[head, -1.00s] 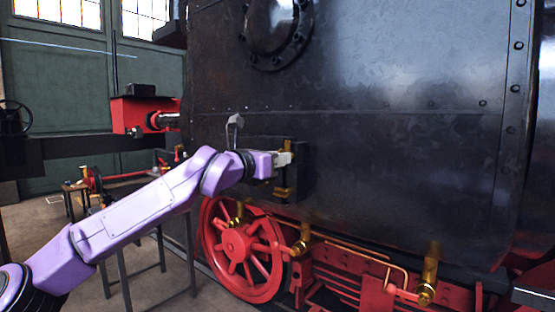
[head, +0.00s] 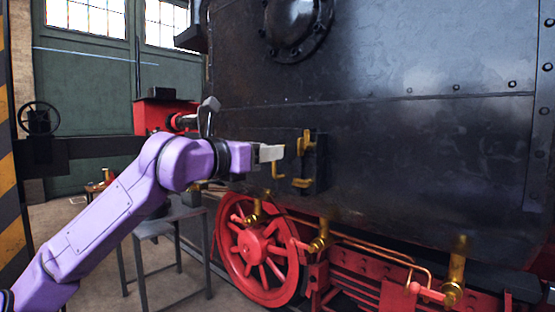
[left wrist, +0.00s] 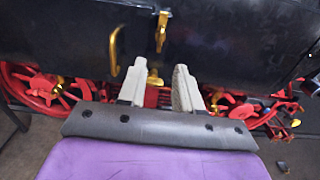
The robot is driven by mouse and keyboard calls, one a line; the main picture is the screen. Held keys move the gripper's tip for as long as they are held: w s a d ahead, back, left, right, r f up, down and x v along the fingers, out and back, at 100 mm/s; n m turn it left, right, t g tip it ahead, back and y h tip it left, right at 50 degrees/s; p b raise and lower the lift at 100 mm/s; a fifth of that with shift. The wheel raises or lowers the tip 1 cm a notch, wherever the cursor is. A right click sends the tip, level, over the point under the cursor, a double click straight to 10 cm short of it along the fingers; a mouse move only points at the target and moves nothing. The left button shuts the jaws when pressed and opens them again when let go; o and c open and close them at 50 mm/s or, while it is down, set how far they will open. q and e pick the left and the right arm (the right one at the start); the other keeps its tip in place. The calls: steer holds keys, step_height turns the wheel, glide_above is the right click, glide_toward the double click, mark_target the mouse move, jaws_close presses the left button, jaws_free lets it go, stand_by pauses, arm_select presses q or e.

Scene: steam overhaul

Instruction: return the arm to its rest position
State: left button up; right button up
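My left arm (head: 105,217) is purple and comes in from the lower left in the head view, bent at the elbow. Its left gripper (head: 280,153) points right, just left of a brass fitting (head: 304,158) on the dark locomotive side. In the left wrist view the two pale fingers of the gripper (left wrist: 160,68) stand apart with nothing between them. The brass fitting (left wrist: 161,32) shows ahead of the fingertips there, and a brass handle (left wrist: 115,52) hangs to its left. My right gripper is in neither view.
The black locomotive side (head: 420,140) fills the right. Below it are a red spoked wheel (head: 262,255) and brass valves (head: 453,285) on a red frame. A dark metal stand (head: 165,228) is close under my left arm. A red buffer beam (head: 152,115) stands behind.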

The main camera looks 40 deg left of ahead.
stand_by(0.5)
